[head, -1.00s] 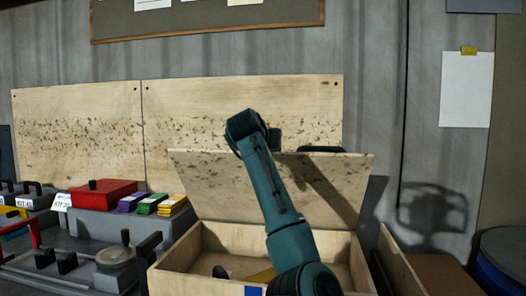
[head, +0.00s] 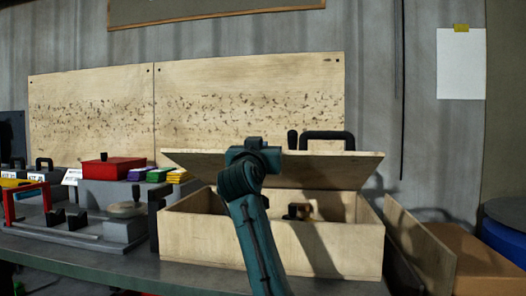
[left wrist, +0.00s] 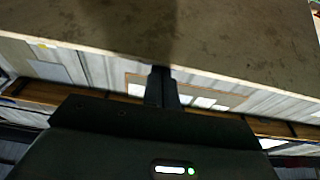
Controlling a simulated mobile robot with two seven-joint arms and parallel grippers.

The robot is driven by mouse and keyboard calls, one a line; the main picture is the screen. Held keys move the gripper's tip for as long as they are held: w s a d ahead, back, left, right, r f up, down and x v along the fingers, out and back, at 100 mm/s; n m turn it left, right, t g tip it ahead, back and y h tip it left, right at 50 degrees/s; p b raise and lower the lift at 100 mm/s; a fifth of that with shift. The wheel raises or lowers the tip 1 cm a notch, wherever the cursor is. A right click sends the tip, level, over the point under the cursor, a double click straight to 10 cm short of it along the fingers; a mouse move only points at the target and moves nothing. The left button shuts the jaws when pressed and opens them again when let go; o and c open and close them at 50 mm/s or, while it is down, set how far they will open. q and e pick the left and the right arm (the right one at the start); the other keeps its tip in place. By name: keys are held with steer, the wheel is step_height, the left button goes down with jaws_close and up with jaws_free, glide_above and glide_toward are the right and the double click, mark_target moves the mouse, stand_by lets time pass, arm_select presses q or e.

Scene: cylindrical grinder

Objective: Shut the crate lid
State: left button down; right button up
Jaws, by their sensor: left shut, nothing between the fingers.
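The wooden crate (head: 280,246) stands on the bench with its lid (head: 325,170) partly open. The lid tilts up toward me from the far side, its underside facing me and its black handle (head: 328,135) showing above the edge. My left gripper (head: 293,139) is at the lid's near edge, and the wrist hides part of the lid. In the left wrist view the closed fingers (left wrist: 160,82) are empty and reach to the lid's edge (left wrist: 200,62); I cannot tell if they touch. My right gripper is out of view.
Left of the crate are a red box (head: 109,168), coloured packs (head: 157,175) and a grey fixture (head: 120,228). Wooden boards (head: 250,105) stand behind.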

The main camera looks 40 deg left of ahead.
arm_select(q)
steer(key=s+d+f+t+y+b, duration=0.1)
steer(key=s+f+t+b, duration=0.1)
steer(key=f+b, duration=0.6)
steer(key=shift+s+d+f, duration=0.4)
steer(key=shift+s+f, duration=0.1)
steer(key=shift+f, duration=1.55)
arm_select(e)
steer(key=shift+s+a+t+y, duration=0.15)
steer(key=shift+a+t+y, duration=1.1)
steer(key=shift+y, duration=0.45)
arm_select(q)
steer(key=shift+r, duration=0.1)
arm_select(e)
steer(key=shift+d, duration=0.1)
